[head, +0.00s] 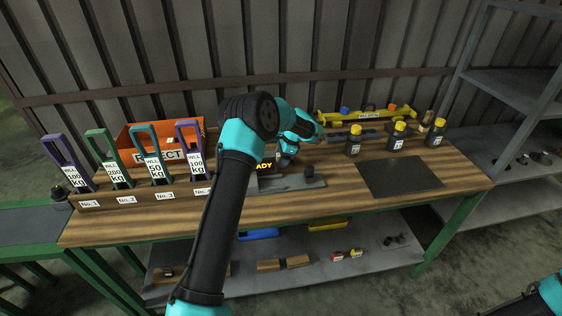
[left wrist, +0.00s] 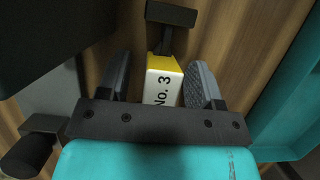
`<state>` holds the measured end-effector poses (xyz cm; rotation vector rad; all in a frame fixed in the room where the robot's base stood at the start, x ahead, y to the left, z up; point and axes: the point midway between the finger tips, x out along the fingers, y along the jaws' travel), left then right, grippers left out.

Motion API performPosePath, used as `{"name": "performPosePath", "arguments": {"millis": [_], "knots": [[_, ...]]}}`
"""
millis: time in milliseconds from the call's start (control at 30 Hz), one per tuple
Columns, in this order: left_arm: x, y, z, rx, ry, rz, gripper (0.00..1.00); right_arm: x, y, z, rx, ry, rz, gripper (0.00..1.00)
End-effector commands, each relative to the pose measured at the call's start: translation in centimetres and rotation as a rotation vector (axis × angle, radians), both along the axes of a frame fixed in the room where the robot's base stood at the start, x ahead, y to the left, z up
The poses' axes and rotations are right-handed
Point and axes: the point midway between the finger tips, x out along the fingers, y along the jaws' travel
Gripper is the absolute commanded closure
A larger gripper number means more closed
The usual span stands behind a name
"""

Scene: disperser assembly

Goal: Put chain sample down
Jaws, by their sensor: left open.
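My left gripper (head: 288,152) is low over the back middle of the bench, beside the dark device with a lit display (head: 264,166). In the left wrist view its two fingers (left wrist: 160,82) are open, one on each side of a white block marked No. 3 (left wrist: 162,88). The block has a yellow end, with a dark T-shaped part (left wrist: 170,18) beyond it. I cannot tell whether the fingers touch it. No chain links show clearly, so I cannot tell whether this is the chain sample. My right gripper is out of view; only part of my right arm shows at the bottom right.
Tagged colored loops, including a green one (head: 107,158), stand in a numbered rack at left. Behind them is an orange REJECT bin (head: 133,134). Several dark yellow-capped bottles (head: 397,137) and a yellow beam (head: 364,115) stand at right. A dark mat (head: 400,177) is bare.

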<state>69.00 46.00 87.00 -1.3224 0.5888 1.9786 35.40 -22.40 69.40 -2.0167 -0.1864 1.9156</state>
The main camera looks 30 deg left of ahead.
Motion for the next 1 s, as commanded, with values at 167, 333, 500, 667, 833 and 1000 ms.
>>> {"name": "performPosePath", "arguments": {"millis": [167, 333, 500, 667, 833, 1000], "knots": [[0.01, -0.01, 0.02, 0.000, 0.000, 0.000, 0.46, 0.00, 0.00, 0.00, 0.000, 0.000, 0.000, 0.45], [0.01, -0.01, 0.02, 0.000, 0.000, 0.000, 0.62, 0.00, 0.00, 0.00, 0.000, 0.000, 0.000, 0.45], [0.01, -0.01, 0.02, 0.000, 0.000, 0.000, 0.79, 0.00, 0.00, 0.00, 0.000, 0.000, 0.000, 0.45], [0.00, 0.00, 0.02, 0.000, 0.000, 0.000, 0.94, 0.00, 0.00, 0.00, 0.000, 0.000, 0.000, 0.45], [0.02, 0.01, 0.07, 0.001, -0.001, 0.000, 1.00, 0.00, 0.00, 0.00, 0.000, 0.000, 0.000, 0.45], [0.03, 0.01, 0.16, 0.001, -0.001, 0.000, 1.00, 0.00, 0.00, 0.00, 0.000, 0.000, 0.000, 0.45]]}}
